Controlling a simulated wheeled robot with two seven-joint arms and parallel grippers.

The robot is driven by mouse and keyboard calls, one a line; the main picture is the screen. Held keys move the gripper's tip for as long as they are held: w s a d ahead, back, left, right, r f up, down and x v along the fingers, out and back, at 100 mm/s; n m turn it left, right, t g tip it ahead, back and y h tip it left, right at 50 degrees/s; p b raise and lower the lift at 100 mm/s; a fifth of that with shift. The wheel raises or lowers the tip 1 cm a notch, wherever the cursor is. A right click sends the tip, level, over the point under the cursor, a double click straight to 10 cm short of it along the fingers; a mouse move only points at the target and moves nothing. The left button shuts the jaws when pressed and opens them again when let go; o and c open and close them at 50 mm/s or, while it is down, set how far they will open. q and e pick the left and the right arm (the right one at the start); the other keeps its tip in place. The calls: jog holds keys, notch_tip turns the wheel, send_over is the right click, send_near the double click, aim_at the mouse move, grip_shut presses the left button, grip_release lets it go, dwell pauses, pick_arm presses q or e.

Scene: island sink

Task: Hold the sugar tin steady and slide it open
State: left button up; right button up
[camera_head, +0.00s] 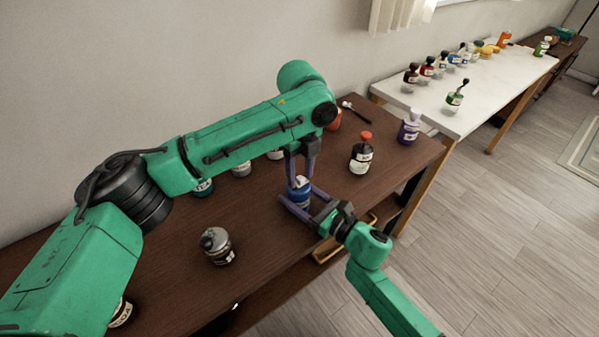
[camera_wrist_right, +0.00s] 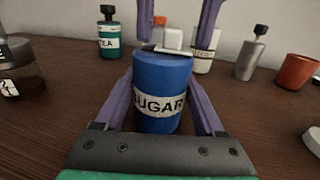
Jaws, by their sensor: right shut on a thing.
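The blue sugar tin (camera_head: 300,195) stands upright on the dark wooden table; its white SUGAR label faces the right wrist view (camera_wrist_right: 160,104). My right gripper (camera_head: 297,193) comes in low from the right, shut on the tin's body with one finger on each side. My left gripper (camera_head: 302,172) points down from above at the tin's top. In the right wrist view its two fingers (camera_wrist_right: 178,46) stand apart at the far rim, with a thin pale piece between them. I cannot tell whether they touch the lid.
A purple bottle (camera_head: 409,127) is near the table's right end. More jars stand behind my left arm. A white table (camera_head: 480,90) with several bottles is beyond.

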aim_at(300, 177)
pick_arm(q)
notch_tip(300, 177, up, 12)
dwell(0.6)
pick_arm(e)
jog(key=o, duration=1.5)
jog(key=shift+c, duration=0.2)
